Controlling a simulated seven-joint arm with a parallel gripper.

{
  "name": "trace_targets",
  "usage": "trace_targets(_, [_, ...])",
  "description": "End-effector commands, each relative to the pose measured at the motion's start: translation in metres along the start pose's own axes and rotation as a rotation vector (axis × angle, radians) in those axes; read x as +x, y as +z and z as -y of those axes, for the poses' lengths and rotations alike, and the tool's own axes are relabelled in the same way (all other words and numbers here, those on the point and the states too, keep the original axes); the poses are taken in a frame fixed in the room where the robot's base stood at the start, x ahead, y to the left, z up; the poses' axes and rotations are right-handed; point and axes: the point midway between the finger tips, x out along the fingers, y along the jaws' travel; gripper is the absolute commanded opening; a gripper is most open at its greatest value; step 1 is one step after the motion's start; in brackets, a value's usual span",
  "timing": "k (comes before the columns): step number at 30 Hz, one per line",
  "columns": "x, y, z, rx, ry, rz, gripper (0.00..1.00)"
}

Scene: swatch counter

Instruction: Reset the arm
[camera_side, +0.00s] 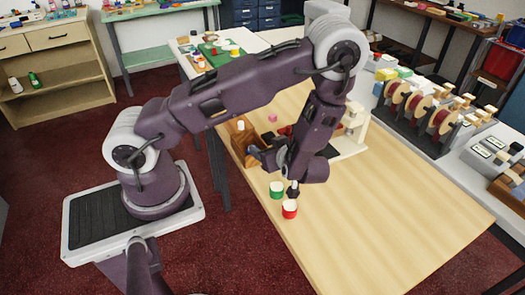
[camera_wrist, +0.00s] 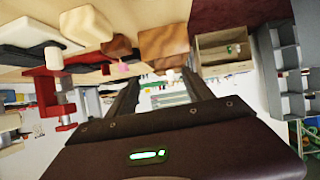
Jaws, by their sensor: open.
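My gripper (camera_side: 258,152) is above the wooden table (camera_side: 385,215) in the side view, pointing left, partly hidden by my own wrist. In the wrist view my gripper (camera_wrist: 160,78) shows two dark fingers spread apart with nothing between them. My arm is bent, with its elbow high and its forearm hanging down over the table.
A green-and-white cup (camera_side: 276,190) and a red-and-white cup (camera_side: 290,209) stand below my wrist. A spool rack (camera_side: 430,112) stands on the right. The table's front right is clear.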

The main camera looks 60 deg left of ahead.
Motion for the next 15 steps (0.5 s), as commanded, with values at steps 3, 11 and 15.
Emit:
trace_targets(3, [-0.051,0.008,-0.059,-0.032,0.173,0.332,0.6])
trace_targets(11, [-0.266,-0.082,-0.086,0.291,0.891,0.878,0.6])
trace_targets(15, [-0.313,-0.132,0.003,0.65,1.155,0.805,0.6])
